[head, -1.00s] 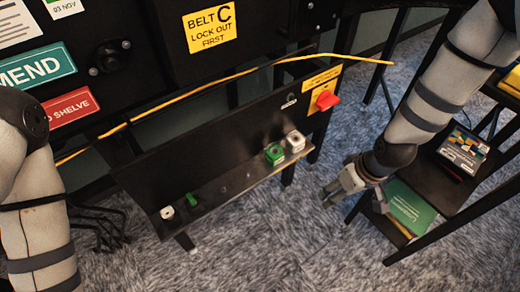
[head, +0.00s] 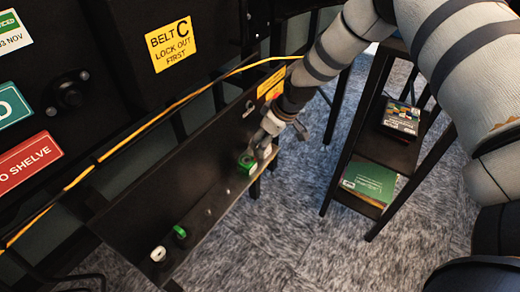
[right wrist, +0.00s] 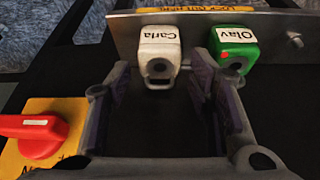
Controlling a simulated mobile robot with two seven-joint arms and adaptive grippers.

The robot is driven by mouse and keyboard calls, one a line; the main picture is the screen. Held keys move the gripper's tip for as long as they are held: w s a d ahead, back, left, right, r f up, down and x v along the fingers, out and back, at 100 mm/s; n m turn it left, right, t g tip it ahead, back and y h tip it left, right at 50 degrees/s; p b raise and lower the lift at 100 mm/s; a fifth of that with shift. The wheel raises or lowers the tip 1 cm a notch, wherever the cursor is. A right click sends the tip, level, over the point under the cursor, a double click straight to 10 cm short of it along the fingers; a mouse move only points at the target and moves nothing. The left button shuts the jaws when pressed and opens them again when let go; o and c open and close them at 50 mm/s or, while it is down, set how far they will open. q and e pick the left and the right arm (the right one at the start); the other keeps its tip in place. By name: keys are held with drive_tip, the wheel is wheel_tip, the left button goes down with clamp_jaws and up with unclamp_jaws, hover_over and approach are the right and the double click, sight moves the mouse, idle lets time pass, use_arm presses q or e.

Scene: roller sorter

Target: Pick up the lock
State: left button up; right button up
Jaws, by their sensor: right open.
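In the right wrist view a white lock (right wrist: 158,48) marked "Carla" and a green lock (right wrist: 234,55) marked "Olav" sit side by side on a metal strip. My right gripper (right wrist: 160,72) is open, with the white lock lined up between its fingertips. The green lock is just outside the right-hand finger. In the head view my right gripper (head: 265,146) is over the far right end of the black trough (head: 165,190). The green lock (head: 247,163) shows beside it, and the gripper mostly hides the white one. My left gripper is out of view.
A smaller green item (head: 180,232) and white item (head: 158,254) lie at the trough's left end. A red knob (right wrist: 35,135) on a yellow plate is close to the gripper. A black shelf (head: 385,150) with boxes stands at the right. A yellow cable (head: 130,137) runs above the trough.

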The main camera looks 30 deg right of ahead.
drive_tip(key=x, duration=0.3)
drive_tip(key=shift+s+d+f, duration=0.1)
drive_tip(key=shift+s+f, duration=0.05)
drive_tip(key=shift+f, duration=0.05)
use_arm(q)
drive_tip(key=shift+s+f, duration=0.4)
use_arm(e)
drive_tip(key=shift+r, duration=0.15)
drive_tip(key=shift+c, duration=0.3)
drive_tip(key=c, duration=1)
drive_tip(key=shift+o, duration=0.2)
